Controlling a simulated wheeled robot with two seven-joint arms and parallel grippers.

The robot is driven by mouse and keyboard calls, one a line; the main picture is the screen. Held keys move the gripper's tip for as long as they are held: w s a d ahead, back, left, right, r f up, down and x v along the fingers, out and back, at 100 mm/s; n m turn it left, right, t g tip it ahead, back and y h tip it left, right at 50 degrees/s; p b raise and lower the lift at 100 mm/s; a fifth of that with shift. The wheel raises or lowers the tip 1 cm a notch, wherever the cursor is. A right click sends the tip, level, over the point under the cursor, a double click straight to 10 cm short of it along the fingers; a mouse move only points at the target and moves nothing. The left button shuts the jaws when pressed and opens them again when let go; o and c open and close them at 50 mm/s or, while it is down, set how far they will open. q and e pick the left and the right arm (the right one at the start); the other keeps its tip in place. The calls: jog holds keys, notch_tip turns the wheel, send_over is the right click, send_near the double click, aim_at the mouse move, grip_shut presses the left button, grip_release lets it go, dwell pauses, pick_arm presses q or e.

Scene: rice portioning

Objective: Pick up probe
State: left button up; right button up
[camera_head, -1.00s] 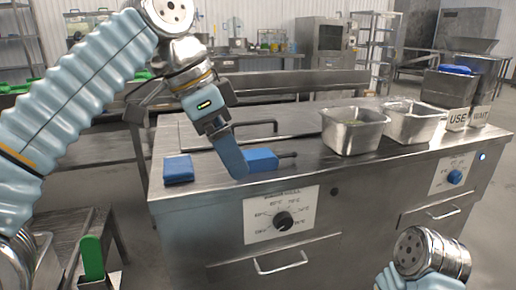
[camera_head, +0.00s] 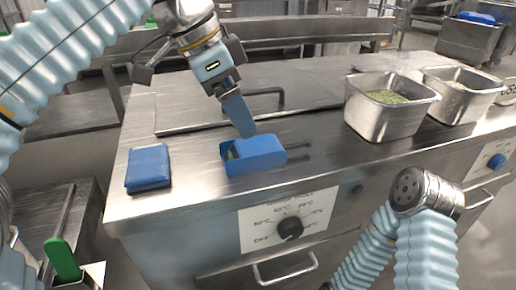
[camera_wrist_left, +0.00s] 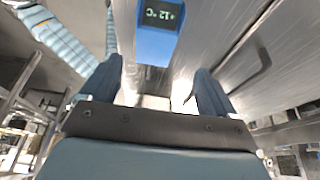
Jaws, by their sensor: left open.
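The probe is a blue box-shaped body (camera_head: 256,155) with a thin dark rod pointing right, lying on the steel counter. Its display reads +12 °C in the left wrist view, where the probe (camera_wrist_left: 157,40) appears ahead, between the lines of the two fingers. My left gripper (camera_head: 241,122) is open, its blue fingers pointing down just behind the probe's left part. In the wrist view the left gripper (camera_wrist_left: 158,72) has nothing between its fingers. Whether a finger touches the probe I cannot tell. My right arm shows at lower right, but its gripper is out of view.
A folded blue cloth-like block (camera_head: 148,167) lies left of the probe. Two steel pans (camera_head: 382,122) (camera_head: 459,103) stand to the right, the nearer with greenish contents. A lid with a handle (camera_head: 264,100) lies behind. A green-handled tool (camera_head: 62,258) stands at lower left.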

aim_at(258, 145)
pick_arm(q)
jog(key=x, duration=0.3)
jog(key=shift+f, duration=0.15)
jog(key=x, duration=0.5)
jog(key=shift+s+d, duration=0.35)
jog(key=shift+c, duration=0.3)
jog(key=c, duration=1)
